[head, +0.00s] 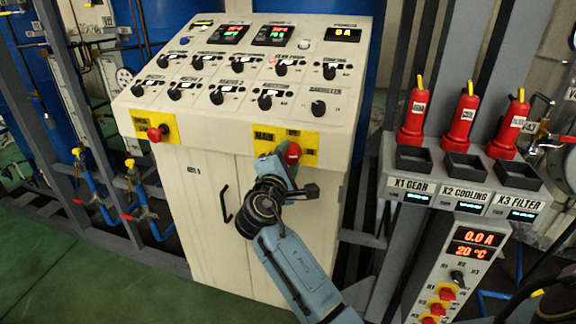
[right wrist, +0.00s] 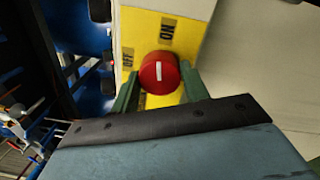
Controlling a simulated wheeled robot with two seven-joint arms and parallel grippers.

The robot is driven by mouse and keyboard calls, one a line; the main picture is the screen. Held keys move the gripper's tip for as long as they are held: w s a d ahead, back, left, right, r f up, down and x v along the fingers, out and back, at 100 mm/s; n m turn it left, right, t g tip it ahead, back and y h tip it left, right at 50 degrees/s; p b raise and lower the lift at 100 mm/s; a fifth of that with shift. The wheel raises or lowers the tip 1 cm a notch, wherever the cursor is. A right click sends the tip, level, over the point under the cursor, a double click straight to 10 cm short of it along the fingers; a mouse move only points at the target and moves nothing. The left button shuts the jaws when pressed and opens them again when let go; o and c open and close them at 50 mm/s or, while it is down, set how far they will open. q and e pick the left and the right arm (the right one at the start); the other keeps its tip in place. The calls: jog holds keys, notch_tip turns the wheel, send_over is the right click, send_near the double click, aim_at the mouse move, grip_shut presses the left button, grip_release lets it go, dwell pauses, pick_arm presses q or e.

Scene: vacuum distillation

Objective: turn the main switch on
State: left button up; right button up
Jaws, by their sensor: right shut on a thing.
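The main switch is a red round knob (head: 292,152) on a yellow plate (head: 310,158) labelled MAIN, low on the right of the cream control console's front. In the right wrist view the red knob (right wrist: 160,73) shows a white bar, and OFF and ON markings stand on the yellow plate (right wrist: 178,32) around it. My right gripper (head: 286,160) is at the knob. In the right wrist view its green fingers (right wrist: 158,88) stand on either side of the knob, shut on it. My left gripper is not in view.
The cream console (head: 240,110) carries rows of black knobs and red displays. A second red knob (head: 157,133) sits on a yellow plate at the left. To the right, red plugs (head: 462,122) stand above a grey rack with black sockets. Green floor (head: 100,275) is clear at lower left.

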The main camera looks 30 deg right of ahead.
jog(key=shift+f+m+b, duration=0.1)
jog(key=shift+m+b, duration=0.55)
jog(key=shift+m, duration=0.55)
jog(key=o, duration=1)
jog(key=v, duration=1.3)
jog(key=shift+a+b, duration=0.25)
jog(key=shift+b, duration=0.1)
jog(key=shift+f, duration=0.1)
